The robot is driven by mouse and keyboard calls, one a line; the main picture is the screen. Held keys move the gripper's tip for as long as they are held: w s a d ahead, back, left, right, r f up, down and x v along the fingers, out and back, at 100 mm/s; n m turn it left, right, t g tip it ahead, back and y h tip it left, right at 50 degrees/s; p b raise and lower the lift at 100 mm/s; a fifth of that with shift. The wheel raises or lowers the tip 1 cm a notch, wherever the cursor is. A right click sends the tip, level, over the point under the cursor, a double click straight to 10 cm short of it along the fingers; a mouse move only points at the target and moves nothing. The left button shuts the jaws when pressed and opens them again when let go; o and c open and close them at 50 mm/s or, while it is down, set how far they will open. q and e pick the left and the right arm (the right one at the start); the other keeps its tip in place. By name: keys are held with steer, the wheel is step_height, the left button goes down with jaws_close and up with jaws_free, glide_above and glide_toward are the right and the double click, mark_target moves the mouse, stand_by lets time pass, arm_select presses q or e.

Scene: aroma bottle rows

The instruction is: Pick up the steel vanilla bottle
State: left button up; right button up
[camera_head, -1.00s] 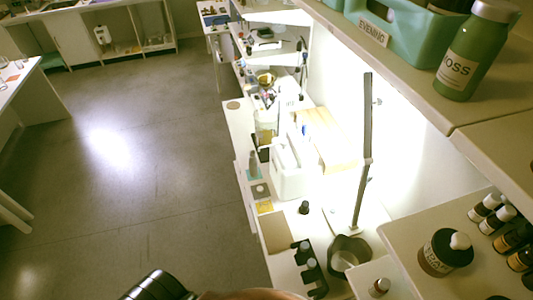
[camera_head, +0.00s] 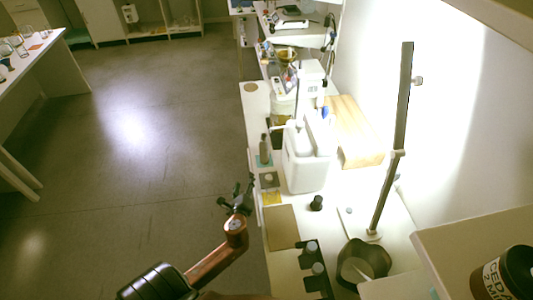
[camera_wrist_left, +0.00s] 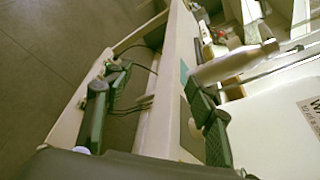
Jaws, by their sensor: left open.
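A slim grey, metallic-looking bottle (camera_head: 264,151) stands on a small teal mat at the left edge of the white bench. It also shows in the left wrist view (camera_wrist_left: 236,62), beyond the right-hand finger. Its label cannot be read, so I cannot confirm that it is the vanilla one. My left gripper (camera_head: 237,196) is open and empty, just off the bench's left edge and nearer to me than the bottle. Its two fingers stand wide apart in the left wrist view (camera_wrist_left: 155,75), apart from the bottle. My right gripper is not in view.
A white container (camera_head: 306,165) stands right of the bottle. A brown board (camera_head: 281,227), a black rack with small bottles (camera_head: 314,270) and a dark bowl (camera_head: 362,262) lie nearer. A lamp pole (camera_head: 392,150) rises at the right. Open floor lies left of the bench.

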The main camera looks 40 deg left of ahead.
mark_target(263, 153)
arm_select(q)
steer(key=w+r+m+t, duration=0.1)
steer(key=w+r+m, duration=0.1)
steer(key=w+m, duration=0.1)
steer(key=w+d+r+m+t, duration=0.1)
steer(key=w+r+m+t, duration=0.1)
steer(key=w+m, duration=0.1)
steer(key=w+r+m+t+h, duration=0.1)
steer(key=w+m, duration=0.2)
steer(key=m, duration=0.1)
steer(key=shift+d+r, duration=0.35)
steer(key=shift+r, duration=0.05)
steer(key=shift+m, duration=0.3)
steer(key=b+x, duration=0.1)
steer(key=x, duration=0.6)
steer(key=shift+w+a+r+b, duration=0.15)
steer(key=shift+w+a+b, duration=0.05)
steer(key=shift+a+b, duration=0.2)
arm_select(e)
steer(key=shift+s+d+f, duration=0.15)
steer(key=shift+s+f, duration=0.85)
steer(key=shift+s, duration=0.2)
arm_select(q)
steer(key=shift+d, duration=0.1)
jaws_close()
steer(key=shift+r, duration=0.1)
